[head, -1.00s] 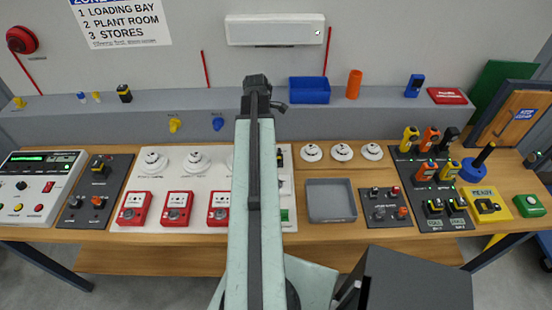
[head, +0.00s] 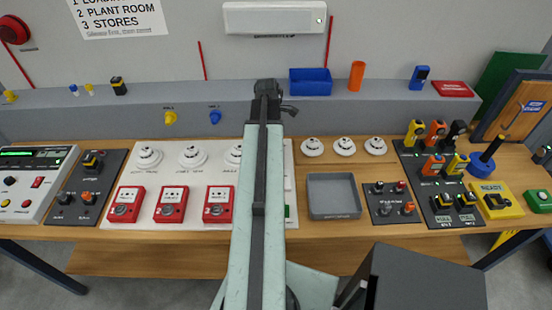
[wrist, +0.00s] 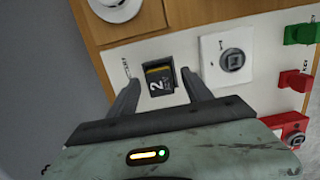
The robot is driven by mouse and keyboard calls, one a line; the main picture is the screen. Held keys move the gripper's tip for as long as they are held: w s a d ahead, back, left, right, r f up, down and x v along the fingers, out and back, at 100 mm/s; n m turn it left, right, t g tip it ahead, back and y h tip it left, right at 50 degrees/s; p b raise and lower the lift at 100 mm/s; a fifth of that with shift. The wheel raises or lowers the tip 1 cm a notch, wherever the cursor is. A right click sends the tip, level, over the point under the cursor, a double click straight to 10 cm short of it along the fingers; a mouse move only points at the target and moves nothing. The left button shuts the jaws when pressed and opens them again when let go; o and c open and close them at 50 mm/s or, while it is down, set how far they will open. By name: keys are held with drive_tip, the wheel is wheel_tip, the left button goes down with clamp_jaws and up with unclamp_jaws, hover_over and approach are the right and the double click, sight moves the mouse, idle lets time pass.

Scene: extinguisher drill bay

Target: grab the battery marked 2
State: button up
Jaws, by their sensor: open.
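The battery marked 2 (wrist: 157,84) shows in the wrist view as a small dark block with a white 2 and a yellow band. It sits in a dark socket on a white panel (wrist: 210,105). My gripper (wrist: 161,76) is open, with one finger to the left and one to the right of the battery. I cannot tell whether either finger touches it. In the head view my own arm covers the battery and the gripper's fingers.
A key switch (wrist: 232,60) is right of the battery. A white round detector (wrist: 115,8) is above it. Red and green blocks (wrist: 301,33) are farther right. In the head view, a grey tray (head: 334,211) and red call points (head: 171,204) flank my arm on the bench.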

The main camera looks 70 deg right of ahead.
drive_tip(key=shift+s+f, duration=0.1)
drive_tip(key=shift+f, duration=0.8)
drive_tip(key=shift+r, duration=0.2)
clamp_jaws()
drive_tip(key=shift+r, duration=0.1)
